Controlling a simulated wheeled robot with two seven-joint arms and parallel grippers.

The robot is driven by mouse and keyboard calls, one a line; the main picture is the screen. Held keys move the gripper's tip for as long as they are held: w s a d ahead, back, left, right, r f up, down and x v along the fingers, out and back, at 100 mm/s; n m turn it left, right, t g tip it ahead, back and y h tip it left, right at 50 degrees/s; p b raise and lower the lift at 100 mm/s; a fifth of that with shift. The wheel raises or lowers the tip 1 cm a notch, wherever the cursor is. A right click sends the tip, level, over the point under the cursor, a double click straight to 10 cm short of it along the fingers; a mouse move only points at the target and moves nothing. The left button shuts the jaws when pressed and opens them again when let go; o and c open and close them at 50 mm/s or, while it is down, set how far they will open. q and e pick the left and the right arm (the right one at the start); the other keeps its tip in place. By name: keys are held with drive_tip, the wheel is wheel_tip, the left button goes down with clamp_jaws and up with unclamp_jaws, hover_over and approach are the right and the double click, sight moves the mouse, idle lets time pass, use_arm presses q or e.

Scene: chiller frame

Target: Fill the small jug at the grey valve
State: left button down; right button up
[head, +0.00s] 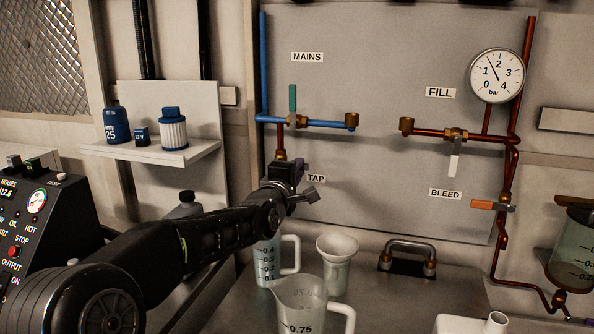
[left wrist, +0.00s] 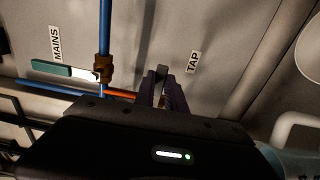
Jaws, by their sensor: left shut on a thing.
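The grey valve sits beside the TAP label (head: 316,178), below a short copper drop from the blue pipe. My left gripper (head: 301,176) reaches up to it and hides most of the valve body. In the left wrist view the gripper (left wrist: 166,88) is shut on the grey valve's lever (left wrist: 160,73), which shows between the fingers. The small jug (head: 270,264), clear with marks up to 0.4, stands upright on the counter below the valve, partly behind my left arm. I cannot tell if it holds water. My right gripper is not in view.
A larger jug (head: 301,309) marked 0.75 and a pale funnel-topped cup (head: 338,262) stand close to the small jug. A metal handle (head: 410,246) rises behind. The green MAINS lever (head: 293,98) is above; the white FILL lever (head: 455,163) and orange BLEED lever (head: 482,205) are right.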

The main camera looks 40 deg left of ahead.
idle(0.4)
use_arm(q)
wheel_tip(320, 180, up, 2)
drive_tip(key=n+b, duration=0.4)
drive_tip(key=b, duration=0.1)
drive_tip(key=shift+a+r, duration=0.1)
drive_tip(key=shift+a, duration=0.05)
drive_tip(key=c, duration=1.4)
unclamp_jaws()
drive_tip(key=shift+s, duration=0.2)
drive_tip(key=v, duration=0.7)
drive_tip(key=shift+s, duration=0.25)
